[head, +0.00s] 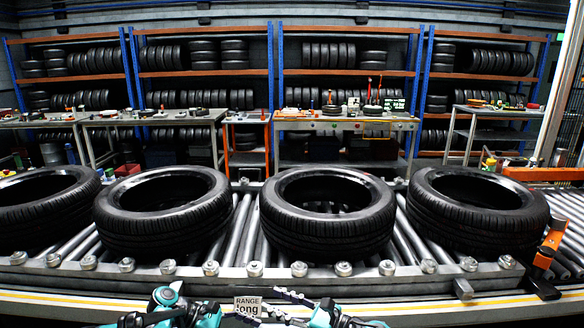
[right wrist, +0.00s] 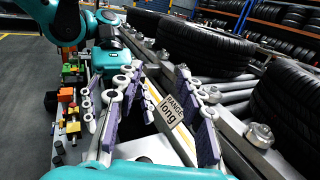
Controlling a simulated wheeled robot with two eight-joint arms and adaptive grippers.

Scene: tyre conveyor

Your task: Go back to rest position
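My right gripper (head: 268,302) is low at the bottom middle of the head view, in front of the conveyor. In the right wrist view its purple-padded fingers (right wrist: 158,128) stand wide apart, with nothing gripped. My left arm (head: 170,305) shows as teal and dark parts at the bottom left of the head view. In the right wrist view the teal left arm (right wrist: 70,22) comes down at the upper left. The left gripper's fingers overlap other parts there, so their opening is unclear. A small "RANGE long" sign (head: 247,306) shows by the right fingers.
Several black tyres, one of them in the middle (head: 327,228), lie flat on the roller conveyor (head: 245,245). An orange bracket (head: 548,245) stands at its right end. Tyre racks (head: 345,73) and workbenches (head: 345,122) stand behind. Open floor (right wrist: 25,90) shows left in the wrist view.

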